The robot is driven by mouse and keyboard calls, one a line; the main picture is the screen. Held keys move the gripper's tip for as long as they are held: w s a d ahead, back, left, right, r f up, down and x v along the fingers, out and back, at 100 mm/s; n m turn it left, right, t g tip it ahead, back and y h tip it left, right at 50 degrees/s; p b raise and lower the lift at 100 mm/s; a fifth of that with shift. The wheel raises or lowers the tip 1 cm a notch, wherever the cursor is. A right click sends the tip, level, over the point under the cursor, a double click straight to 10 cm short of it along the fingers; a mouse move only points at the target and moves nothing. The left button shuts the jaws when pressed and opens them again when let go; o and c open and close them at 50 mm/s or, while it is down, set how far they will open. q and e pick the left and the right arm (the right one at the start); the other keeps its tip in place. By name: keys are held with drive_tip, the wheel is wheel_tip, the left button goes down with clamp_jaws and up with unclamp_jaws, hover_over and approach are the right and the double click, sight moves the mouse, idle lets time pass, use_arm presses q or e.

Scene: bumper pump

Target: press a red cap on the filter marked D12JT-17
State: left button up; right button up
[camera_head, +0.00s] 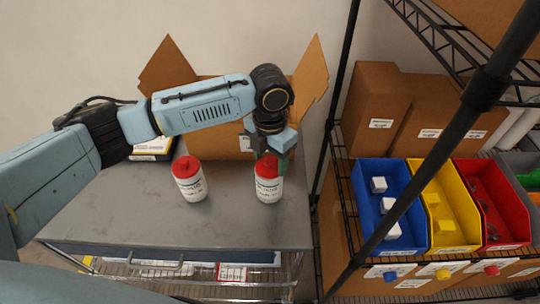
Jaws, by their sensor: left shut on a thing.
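Two white filters with red tops stand upright on the grey table. The left filter (191,187) stands apart from my gripper, with a red cap (185,166) on it. The right filter (269,190) has a red cap (265,169) at its top. My left gripper (268,157) reaches down from above onto this right filter and is shut at the red cap, partly hiding it. The print on both labels is too small to read, so I cannot tell which is D12JT-17. My right gripper is out of view.
An open cardboard box (212,141) stands behind the filters. On the right, past a black rack post, are a blue bin (361,211) with white pieces, a yellow bin (417,207) and a red bin (520,210). The table's front left is clear.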

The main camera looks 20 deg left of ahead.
use_arm(q)
drive_tip(key=shift+p, duration=0.45)
idle(0.3)
drive_tip(key=o, duration=1.3)
drive_tip(key=shift+o, duration=0.2)
drive_tip(key=shift+r+p, duration=3.55)
drive_tip(key=shift+p, duration=0.2)
drive_tip(key=shift+c, duration=0.3)
